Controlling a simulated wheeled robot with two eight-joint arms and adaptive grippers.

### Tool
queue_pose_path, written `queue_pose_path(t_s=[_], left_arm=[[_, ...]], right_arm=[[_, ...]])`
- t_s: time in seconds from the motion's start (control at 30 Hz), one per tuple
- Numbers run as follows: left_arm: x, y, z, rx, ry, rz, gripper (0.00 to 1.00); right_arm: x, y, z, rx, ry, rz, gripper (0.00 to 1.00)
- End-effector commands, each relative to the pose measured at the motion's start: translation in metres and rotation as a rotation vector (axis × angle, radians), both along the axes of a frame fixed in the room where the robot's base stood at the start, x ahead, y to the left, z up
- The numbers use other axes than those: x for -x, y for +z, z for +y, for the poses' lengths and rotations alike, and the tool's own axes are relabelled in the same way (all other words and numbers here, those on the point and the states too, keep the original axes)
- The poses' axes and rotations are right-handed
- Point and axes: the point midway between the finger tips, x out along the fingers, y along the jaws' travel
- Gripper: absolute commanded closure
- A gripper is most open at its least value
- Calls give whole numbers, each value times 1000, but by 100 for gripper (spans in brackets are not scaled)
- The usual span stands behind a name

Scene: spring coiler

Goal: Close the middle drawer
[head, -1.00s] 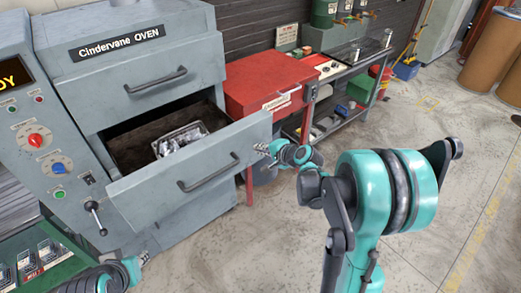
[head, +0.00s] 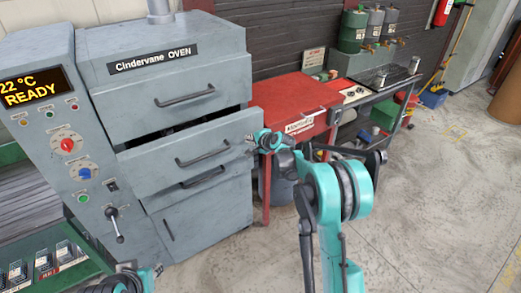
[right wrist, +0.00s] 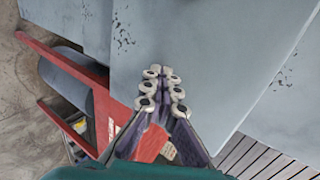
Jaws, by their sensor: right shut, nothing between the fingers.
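The middle drawer (head: 150,160) of the grey oven (head: 92,50) stands partly out, with a dark gap above its front panel and a bar handle (head: 203,153) on it. My right gripper (head: 251,139) is shut and empty at the right end of this front. In the right wrist view its fingertips (right wrist: 162,80) are close together against or just before the grey panel (right wrist: 210,40); I cannot tell if they touch. My left gripper (head: 157,270) shows only in part at the bottom edge, away from the drawer; its jaws are too small to read.
The upper drawer (head: 215,78) is shut above the gap. A lower handle (head: 202,177) and a door (head: 210,215) are below. A red cabinet (head: 290,101) and a metal bench (head: 375,82) stand to the right. The floor (head: 430,190) at right is clear.

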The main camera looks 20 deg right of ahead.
Motion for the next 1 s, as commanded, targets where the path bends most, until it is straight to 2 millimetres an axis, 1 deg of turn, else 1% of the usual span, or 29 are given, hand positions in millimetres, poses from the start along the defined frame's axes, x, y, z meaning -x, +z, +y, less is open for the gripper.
queue_pose_path(t_s=[0.03, 0.2, 0.4, 0.5, 0.63, 1.0], left_arm=[[0, 2, 0, 0, 0, 0, 72], [0, 6, 0, 0, 0, 0, 72], [0, 9, 0, 0, 0, 0, 72], [0, 10, 0, 0, 0, 0, 72], [0, 11, 0, 0, 0, 0, 72], [0, 11, 0, 0, 0, 0, 72]], right_arm=[[-13, 1, 5, 1, 2, 0, 100], [-46, 1, 15, 1, 0, -1, 100], [-72, 0, 24, 0, 1, 0, 100], [-80, 0, 26, 0, 0, 0, 100], [-85, 0, 27, 0, 0, 0, 100], [-87, 0, 28, 0, -1, -2, 100]])
